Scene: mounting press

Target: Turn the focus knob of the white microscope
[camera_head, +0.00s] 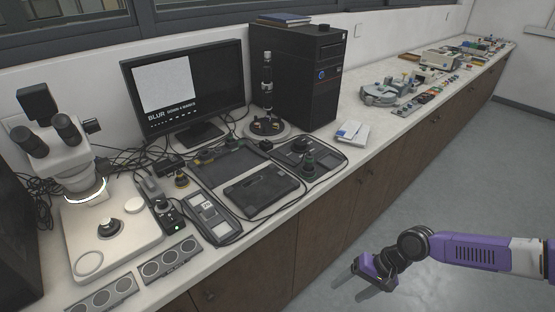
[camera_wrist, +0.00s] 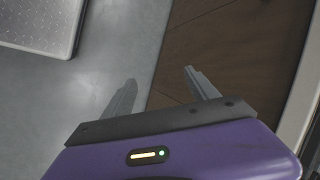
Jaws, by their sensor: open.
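The white microscope (camera_head: 72,160) stands on the counter at the far left of the head view. It has two dark eyepieces, a lit ring under its head and a broad white base (camera_head: 135,232). A small dark knob (camera_head: 92,126) shows at the right side of its head; I cannot tell for sure whether it is the focus knob. My purple gripper (camera_head: 356,284) is at the lower right, in front of the cabinets and over the floor, well apart from the microscope. Its two grey fingers are spread and empty, as the wrist view (camera_wrist: 160,78) also shows.
A monitor (camera_head: 190,85), a black computer tower (camera_head: 300,75) and a black stand with an upright tube (camera_head: 267,90) are at the back. Trays (camera_head: 262,190), controllers and cables crowd the counter right of the microscope. Brown cabinet fronts (camera_head: 340,220) drop below the counter edge; the grey floor (camera_head: 460,170) is clear.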

